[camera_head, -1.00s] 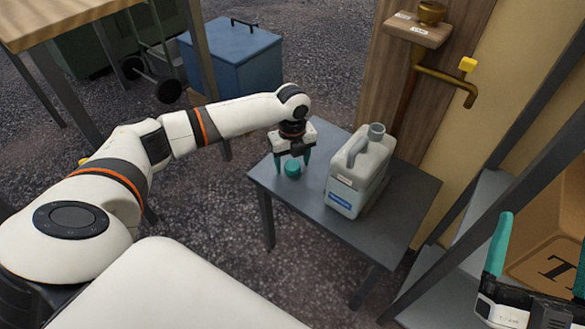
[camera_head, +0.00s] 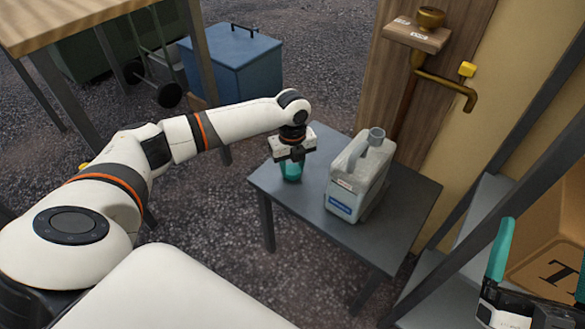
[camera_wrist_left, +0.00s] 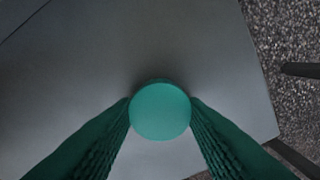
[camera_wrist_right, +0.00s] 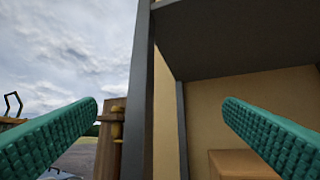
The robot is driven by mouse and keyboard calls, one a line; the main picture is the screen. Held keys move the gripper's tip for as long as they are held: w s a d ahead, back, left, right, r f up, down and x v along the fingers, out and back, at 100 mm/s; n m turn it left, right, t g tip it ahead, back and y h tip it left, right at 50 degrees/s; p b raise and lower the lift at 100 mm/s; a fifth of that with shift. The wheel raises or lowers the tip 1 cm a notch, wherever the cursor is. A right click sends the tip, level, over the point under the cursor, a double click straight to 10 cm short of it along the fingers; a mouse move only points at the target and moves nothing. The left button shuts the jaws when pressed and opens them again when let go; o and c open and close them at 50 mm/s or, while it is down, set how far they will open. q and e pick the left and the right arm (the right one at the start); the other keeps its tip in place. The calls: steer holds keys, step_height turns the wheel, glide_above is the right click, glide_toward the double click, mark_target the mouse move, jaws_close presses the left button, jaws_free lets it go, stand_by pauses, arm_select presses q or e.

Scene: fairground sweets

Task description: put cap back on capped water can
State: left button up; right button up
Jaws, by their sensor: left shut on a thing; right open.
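The water can (camera_head: 357,178) is a pale grey jug with a handle and a blue label. It stands upright on the small grey table, its round neck (camera_head: 376,136) uncovered at the top. My left gripper (camera_head: 291,171) points down at the table's left part, left of the can. It is shut on the round teal cap (camera_wrist_left: 160,111), which lies between both fingers in the left wrist view. In the head view the teal fingers mostly hide the cap. My right gripper (camera_head: 536,262) is open and empty at the lower right, away from the table.
The grey table (camera_head: 397,214) has bare room around the can. A wooden post with a brass tap (camera_head: 446,85) rises behind it. A shelf with a wooden box (camera_head: 550,262) is at the right. A blue bin (camera_head: 232,65) stands behind on the gravel.

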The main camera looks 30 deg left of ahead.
mark_target(292, 169)
arm_select(q)
steer(key=shift+r, duration=0.2)
arm_select(e)
steer(key=shift+w, duration=0.1)
arm_select(q)
steer(key=shift+r, duration=0.2)
step_height(292, 169, up, 5)
steer(key=shift+f+p, duration=0.2)
steer(key=shift+p, duration=0.95)
steer(key=shift+r+p, duration=0.85)
steer(key=shift+r, duration=1.5)
arm_select(e)
step_height(292, 169, down, 14)
steer(key=d+g+h, duration=0.2)
steer(key=g+h, duration=0.1)
steer(key=g, duration=0.7)
steer(key=shift+w+g, duration=0.3)
steer(key=shift+w, duration=0.05)
arm_select(q)
steer(key=shift+d, duration=0.1)
arm_select(e)
steer(key=shift+r, duration=0.1)
